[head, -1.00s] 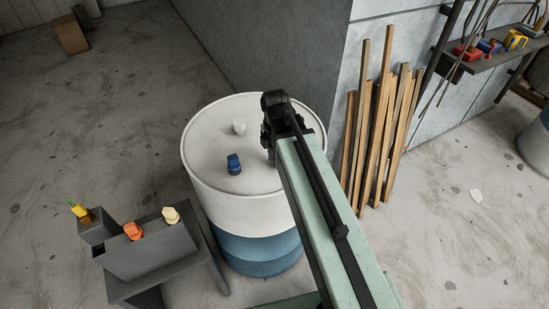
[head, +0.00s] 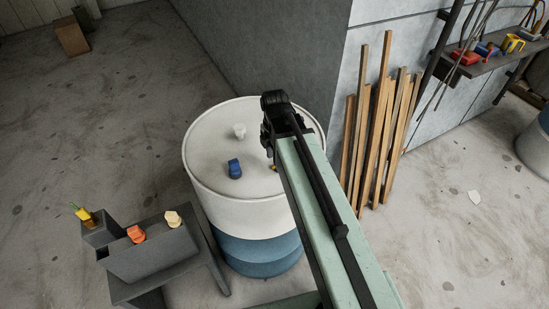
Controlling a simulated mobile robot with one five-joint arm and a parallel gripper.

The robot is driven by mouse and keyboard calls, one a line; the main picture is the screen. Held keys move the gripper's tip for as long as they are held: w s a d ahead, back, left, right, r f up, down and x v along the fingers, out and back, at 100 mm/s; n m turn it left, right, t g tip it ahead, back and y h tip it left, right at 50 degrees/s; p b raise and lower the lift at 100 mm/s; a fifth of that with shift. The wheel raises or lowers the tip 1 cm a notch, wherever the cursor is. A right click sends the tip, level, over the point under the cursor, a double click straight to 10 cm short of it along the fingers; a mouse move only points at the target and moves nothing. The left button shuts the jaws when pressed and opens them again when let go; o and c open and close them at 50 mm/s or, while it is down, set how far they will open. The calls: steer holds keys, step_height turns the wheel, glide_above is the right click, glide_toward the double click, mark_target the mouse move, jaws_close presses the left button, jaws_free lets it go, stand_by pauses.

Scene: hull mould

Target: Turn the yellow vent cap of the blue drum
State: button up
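The drum (head: 212,190) stands upright with a white top and upper wall and a blue lower band (head: 258,250). Its lid carries a white cap (head: 239,131) and a blue cap (head: 234,168). A small yellow-orange bit, perhaps the yellow vent cap (head: 274,168), shows at the left edge of my arm; the rest of it is hidden. My gripper (head: 267,145) is over the right part of the lid, mostly hidden behind my arm. I cannot see its fingers well enough to tell their opening or any contact.
A grey stand (head: 150,262) at the lower left holds orange, cream and yellow pieces. Wooden slats (head: 375,140) lean on the wall right of the drum. A shelf (head: 490,62) with coloured items is at the upper right.

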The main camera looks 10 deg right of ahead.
mark_target(274, 166)
step_height(274, 166, up, 5)
steer(key=p, duration=0.4)
steer(key=shift+r, duration=0.2)
steer(key=shift+f+b, duration=0.25)
steer(key=shift+b, duration=0.05)
steer(key=shift+s+d+f+b, duration=0.3)
steer(key=shift+s+f+b, duration=0.3)
steer(key=shift+f+b, duration=0.15)
steer(key=s+m, duration=0.1)
steer(key=m, duration=0.6)
steer(key=s+m, duration=0.1)
steer(key=m, duration=0.6)
steer(key=s+m, duration=0.1)
steer(key=m, duration=0.6)
steer(key=shift+d+f, duration=0.15)
steer(key=shift+d, duration=0.1)
stand_by(0.8)
